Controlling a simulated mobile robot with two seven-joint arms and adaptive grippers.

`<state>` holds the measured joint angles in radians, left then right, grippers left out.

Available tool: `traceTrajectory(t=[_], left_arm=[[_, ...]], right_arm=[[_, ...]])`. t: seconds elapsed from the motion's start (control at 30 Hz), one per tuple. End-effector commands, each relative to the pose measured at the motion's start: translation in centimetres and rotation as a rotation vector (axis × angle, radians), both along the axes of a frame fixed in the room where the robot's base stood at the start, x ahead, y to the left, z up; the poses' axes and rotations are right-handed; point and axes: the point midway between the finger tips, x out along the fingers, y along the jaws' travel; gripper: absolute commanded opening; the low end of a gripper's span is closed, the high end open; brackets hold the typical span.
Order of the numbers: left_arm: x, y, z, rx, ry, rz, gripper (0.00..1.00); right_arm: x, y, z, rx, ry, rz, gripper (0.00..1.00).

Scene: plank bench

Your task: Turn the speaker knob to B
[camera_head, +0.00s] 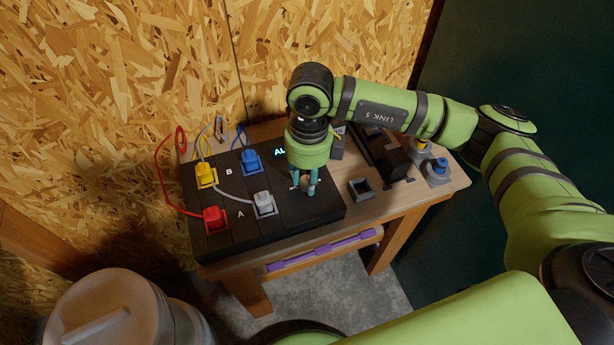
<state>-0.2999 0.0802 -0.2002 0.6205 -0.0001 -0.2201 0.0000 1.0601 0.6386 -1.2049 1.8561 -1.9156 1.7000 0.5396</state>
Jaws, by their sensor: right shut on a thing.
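My right gripper (304,186) points down over the right part of a black panel box (320,213) on the bench. Its teal fingers are shut on the speaker knob, which they mostly hide, so I cannot tell which way it points. A lit blue display (279,153) beside the gripper is partly covered by it; only "AL" shows. White letters B (229,171) and A (240,214) mark the left part of the box, among yellow (206,175), blue (250,161), red (214,219) and grey (264,204) plugs. My left gripper is not in view.
The wooden bench (418,194) holds a small open grey box (360,190), dark parts and blue-topped (440,166) and yellow-topped pieces at right. Red, yellow and grey cables loop behind the plugs. A pale round container (105,310) stands at lower left. A chipboard wall closes the back.

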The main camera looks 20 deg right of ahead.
Motion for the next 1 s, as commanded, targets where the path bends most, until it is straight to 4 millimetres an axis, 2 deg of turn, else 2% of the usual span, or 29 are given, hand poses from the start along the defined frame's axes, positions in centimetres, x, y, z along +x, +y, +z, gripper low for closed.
traceTrajectory(t=[0.23, 0.27, 0.3, 0.63, 0.73, 0.87, 1.0], left_arm=[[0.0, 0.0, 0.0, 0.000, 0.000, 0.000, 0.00], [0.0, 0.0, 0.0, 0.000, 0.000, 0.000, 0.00], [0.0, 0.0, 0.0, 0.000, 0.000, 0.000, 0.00], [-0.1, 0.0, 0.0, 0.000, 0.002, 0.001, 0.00], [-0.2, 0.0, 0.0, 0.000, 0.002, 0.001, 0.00], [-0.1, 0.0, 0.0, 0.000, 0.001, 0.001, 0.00], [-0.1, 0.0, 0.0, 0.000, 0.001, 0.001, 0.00]], right_arm=[[-0.1, 0.0, 0.0, -0.001, 0.003, 0.000, 0.00], [-0.1, 0.0, 0.0, -0.001, 0.003, 0.000, 0.38], [-0.1, 0.0, 0.0, -0.001, 0.003, -0.001, 0.54], [0.0, 0.0, 0.0, -0.001, 0.001, -0.001, 0.54], [0.1, 0.0, 0.6, 0.001, -0.001, -0.001, 0.54], [0.1, -0.1, 2.6, 0.001, -0.003, 0.001, 0.54], [0.2, -0.2, 5.7, 0.000, -0.004, -0.001, 0.54]])
